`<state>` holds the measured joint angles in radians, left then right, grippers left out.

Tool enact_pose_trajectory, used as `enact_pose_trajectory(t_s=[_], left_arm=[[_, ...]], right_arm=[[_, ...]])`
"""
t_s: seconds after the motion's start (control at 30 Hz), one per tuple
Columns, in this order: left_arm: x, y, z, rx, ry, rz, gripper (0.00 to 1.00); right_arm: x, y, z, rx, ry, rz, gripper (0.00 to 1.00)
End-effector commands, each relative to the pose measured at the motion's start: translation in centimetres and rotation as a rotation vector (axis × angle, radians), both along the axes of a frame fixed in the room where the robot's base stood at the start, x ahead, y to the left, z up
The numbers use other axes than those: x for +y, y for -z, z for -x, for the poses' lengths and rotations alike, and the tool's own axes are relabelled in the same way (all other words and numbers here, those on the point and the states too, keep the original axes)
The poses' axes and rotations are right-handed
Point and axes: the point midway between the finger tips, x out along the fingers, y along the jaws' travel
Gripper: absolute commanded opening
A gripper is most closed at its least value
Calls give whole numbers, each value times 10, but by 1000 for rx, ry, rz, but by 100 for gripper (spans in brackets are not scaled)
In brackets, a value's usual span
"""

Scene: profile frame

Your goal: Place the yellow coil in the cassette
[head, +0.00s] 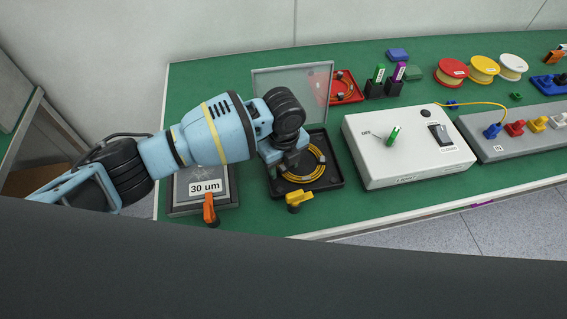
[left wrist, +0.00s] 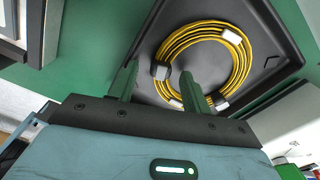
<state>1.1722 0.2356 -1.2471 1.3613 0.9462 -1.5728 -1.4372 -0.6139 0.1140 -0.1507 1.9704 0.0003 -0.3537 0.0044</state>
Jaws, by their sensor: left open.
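The yellow coil (head: 320,163) lies as a ring inside the black cassette (head: 335,185), within its raised walls; the cassette's clear lid (head: 290,80) stands open at the back. In the left wrist view the coil (left wrist: 205,31) shows with pale ties around it, inside the dark cassette tray (left wrist: 262,30). My left gripper (head: 289,166) is over the left part of the cassette and hides part of the coil. In the left wrist view its green fingers (left wrist: 158,75) are apart, near the coil's near side, with nothing held between them. Whether they touch the coil is unclear. My right gripper is out of view.
A yellow clamp (head: 298,199) sits at the cassette's front edge. A grey case marked 30 um (head: 181,193) with an orange clamp (head: 210,211) is to the left. A red cassette (head: 346,91) lies behind.

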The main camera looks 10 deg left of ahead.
Motion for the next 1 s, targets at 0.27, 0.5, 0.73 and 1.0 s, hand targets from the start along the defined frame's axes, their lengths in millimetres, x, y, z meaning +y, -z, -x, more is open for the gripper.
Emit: enact_pose_trajectory(t_s=[0.27, 0.5, 0.73, 1.0], left_arm=[[0, -26, -1, -3, 1, 2, 48], [0, -63, -1, -3, 0, 2, 48], [0, -78, 0, -1, 0, 0, 48], [0, -78, 0, 0, 0, 0, 48]], right_arm=[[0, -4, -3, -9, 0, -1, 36], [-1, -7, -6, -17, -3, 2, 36], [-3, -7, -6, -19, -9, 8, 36], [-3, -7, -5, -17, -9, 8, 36]])
